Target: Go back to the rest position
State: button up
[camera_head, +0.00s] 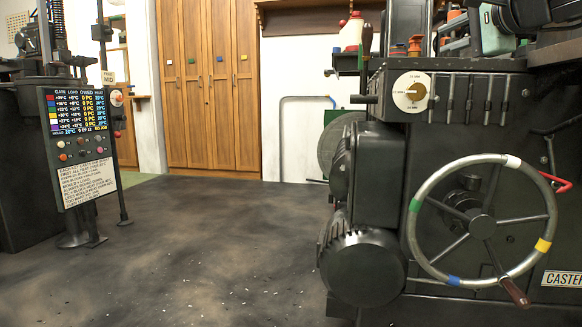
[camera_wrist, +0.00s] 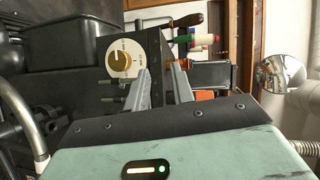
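My gripper (camera_wrist: 163,76) shows in the wrist view with two grey fingers standing apart and nothing visible between them. Its teal housing (camera_wrist: 190,150) with a black edge fills the bottom of that view, and a light on it glows green. In the head view my teal wrist part (camera_head: 497,32) is at the top right, above the caster machine (camera_head: 455,135). The white dial with a brass knob (camera_head: 410,91) is on the machine's front, and it also shows in the wrist view (camera_wrist: 122,58), left of the fingers. The fingers appear clear of the dial.
A large handwheel (camera_head: 482,222) with coloured bands stands out from the machine's front. A display stand (camera_head: 78,125) is at the left. Wooden cabinets (camera_head: 208,85) line the back wall. Open dark floor (camera_head: 190,255) lies between stand and machine. A round mirror (camera_wrist: 280,72) is at the right in the wrist view.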

jog(key=s+a+f+n+g+y+p, duration=0.1)
jog(key=s+a+f+n+g+p, duration=0.45)
jog(key=a+f, duration=0.45)
jog(key=s+a+f+n+g+y+p, duration=0.1)
jog(key=s+a+f+n+g+p, duration=0.45)
jog(key=a, duration=0.55)
jog(key=s+d+f+n+g+h+p, duration=0.1)
jog(key=s+f+n+g+h+p, duration=0.35)
jog(key=s, duration=0.75)
jog(key=s+f+n+g+h+p, duration=0.1)
jog(key=s+f+n+p, duration=0.45)
jog(key=s, duration=0.65)
notch_tip(320, 180, up, 36)
jog(key=n+p, duration=0.1)
jog(key=p, duration=3.3)
jog(key=shift+w+p, duration=0.3)
jog(key=shift+p, duration=0.1)
